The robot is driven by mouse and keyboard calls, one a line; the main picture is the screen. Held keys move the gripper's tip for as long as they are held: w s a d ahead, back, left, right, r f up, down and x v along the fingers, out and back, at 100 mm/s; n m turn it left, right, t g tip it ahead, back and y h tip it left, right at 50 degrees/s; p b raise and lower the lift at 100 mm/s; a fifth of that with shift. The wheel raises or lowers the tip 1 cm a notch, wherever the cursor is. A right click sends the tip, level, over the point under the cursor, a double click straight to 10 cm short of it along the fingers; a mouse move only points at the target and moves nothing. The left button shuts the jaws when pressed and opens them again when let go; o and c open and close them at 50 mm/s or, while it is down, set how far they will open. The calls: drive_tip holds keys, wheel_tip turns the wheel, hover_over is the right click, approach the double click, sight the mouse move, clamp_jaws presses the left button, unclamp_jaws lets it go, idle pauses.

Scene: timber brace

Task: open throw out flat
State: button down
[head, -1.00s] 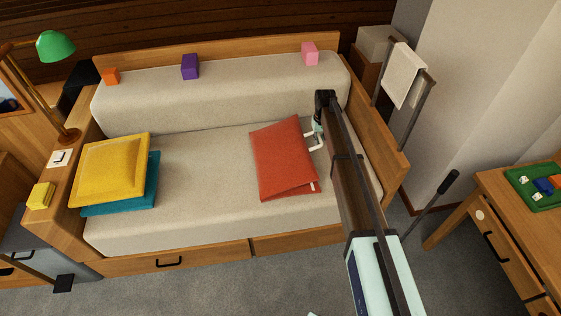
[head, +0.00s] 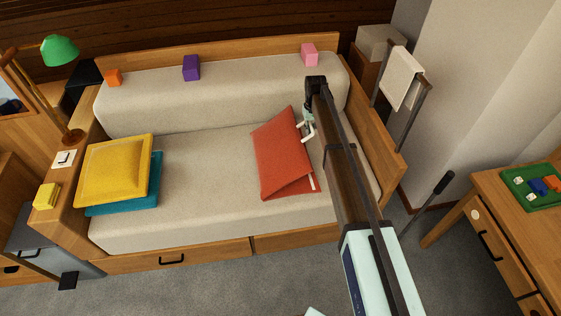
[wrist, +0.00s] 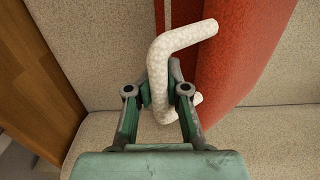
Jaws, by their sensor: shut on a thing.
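The red throw (head: 278,155) lies folded on the beige seat, right of its middle. Its right side stands raised and tilted, with a fold opening toward the front right. A white bent handle (head: 309,136) sits at the throw's right edge. My gripper (head: 307,126) is at that edge, above the seat. In the wrist view my gripper (wrist: 158,92) is shut on the white handle (wrist: 178,42), with the red cloth (wrist: 235,50) just beyond it. The throw's underside is hidden.
A yellow cushion (head: 113,168) lies on a teal one (head: 125,205) at the seat's left. Orange, purple (head: 191,68) and pink (head: 309,54) blocks stand on the backrest. A wooden end panel (head: 375,125) bounds the right. The seat's middle is clear.

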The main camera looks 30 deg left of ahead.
drive_tip(key=shift+s+a+r+p, duration=2.45)
drive_tip(key=shift+s+a+r, duration=3.2)
drive_tip(key=shift+a, duration=0.45)
drive_tip(key=s+a+f, duration=0.3)
drive_tip(key=s+a, duration=1.2)
drive_tip(key=a, duration=0.2)
drive_tip(key=shift+s+b, duration=0.15)
drive_tip(key=shift+b, duration=0.15)
drive_tip(key=shift+f, duration=0.1)
unclamp_jaws()
